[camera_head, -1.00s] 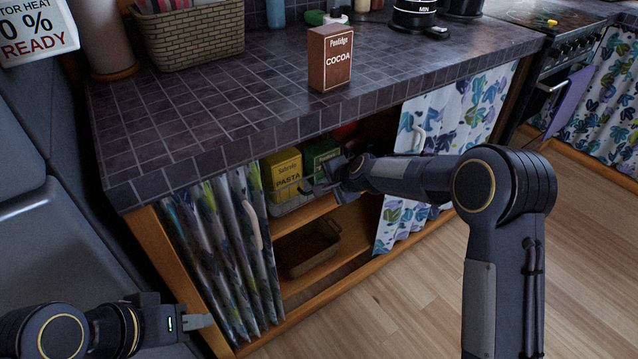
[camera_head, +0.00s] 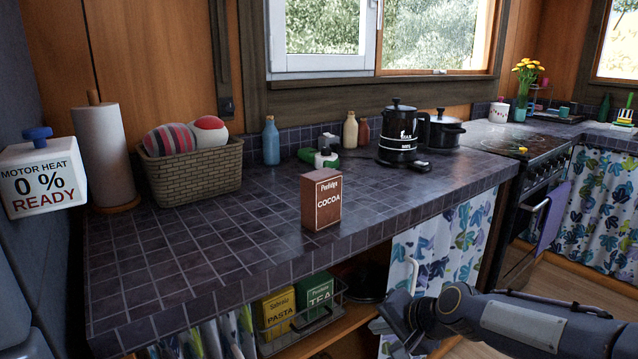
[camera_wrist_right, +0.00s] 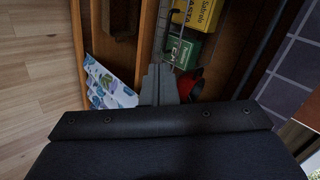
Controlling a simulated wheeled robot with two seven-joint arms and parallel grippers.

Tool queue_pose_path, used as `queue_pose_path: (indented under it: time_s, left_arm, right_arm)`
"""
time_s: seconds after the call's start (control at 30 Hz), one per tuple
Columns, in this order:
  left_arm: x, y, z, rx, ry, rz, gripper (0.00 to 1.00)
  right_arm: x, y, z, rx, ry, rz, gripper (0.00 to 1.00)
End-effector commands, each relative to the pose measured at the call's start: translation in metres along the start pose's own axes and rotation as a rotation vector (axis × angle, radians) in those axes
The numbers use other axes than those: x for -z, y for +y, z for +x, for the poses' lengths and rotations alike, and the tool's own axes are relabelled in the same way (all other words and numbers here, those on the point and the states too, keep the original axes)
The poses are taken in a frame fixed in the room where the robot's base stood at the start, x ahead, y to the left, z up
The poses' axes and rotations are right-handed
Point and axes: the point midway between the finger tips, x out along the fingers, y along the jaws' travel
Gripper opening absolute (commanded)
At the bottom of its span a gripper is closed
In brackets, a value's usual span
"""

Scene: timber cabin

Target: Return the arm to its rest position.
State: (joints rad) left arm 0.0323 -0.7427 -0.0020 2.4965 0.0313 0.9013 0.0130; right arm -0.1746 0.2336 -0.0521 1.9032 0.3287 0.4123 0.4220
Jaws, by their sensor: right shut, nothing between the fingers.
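My right gripper (camera_head: 402,318) is in front of the open cupboard under the counter, near the edge of the right patterned curtain (camera_head: 440,250). In the right wrist view its fingers (camera_wrist_right: 160,84) are together with nothing between them. The right arm comes in from the lower right of the head view. My left gripper is in neither view.
The cocoa box (camera_head: 321,200) stands on the tiled counter (camera_head: 235,235). Below, a yellow pasta box (camera_head: 277,316) and a green tea box (camera_head: 315,293) stand in a wire basket on the cupboard shelf. Open wooden floor (camera_wrist_right: 35,80) shows beside the cupboard.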

Motion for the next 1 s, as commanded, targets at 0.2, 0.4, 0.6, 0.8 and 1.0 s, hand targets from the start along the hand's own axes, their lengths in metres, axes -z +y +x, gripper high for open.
queue_pose_path:
  time_s: [0.2,0.4,0.6,0.8,1.0]
  left_arm:
    - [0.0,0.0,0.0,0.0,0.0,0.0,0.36]
    - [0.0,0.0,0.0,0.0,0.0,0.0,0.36]
    - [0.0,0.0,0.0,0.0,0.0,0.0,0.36]
    - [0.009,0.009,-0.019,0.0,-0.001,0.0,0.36]
    - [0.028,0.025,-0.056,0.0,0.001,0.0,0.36]
  right_arm:
    - [-0.048,0.059,-0.109,-0.05,-0.012,-0.23,0.0]
    - [-0.095,0.108,-0.154,-0.113,-0.025,-0.383,0.0]
    - [-0.13,0.146,-0.175,-0.17,-0.032,-0.482,0.0]
    - [-0.148,0.153,-0.199,-0.211,-0.043,-0.542,0.0]
    - [-0.141,0.122,-0.229,-0.21,-0.043,-0.541,0.0]
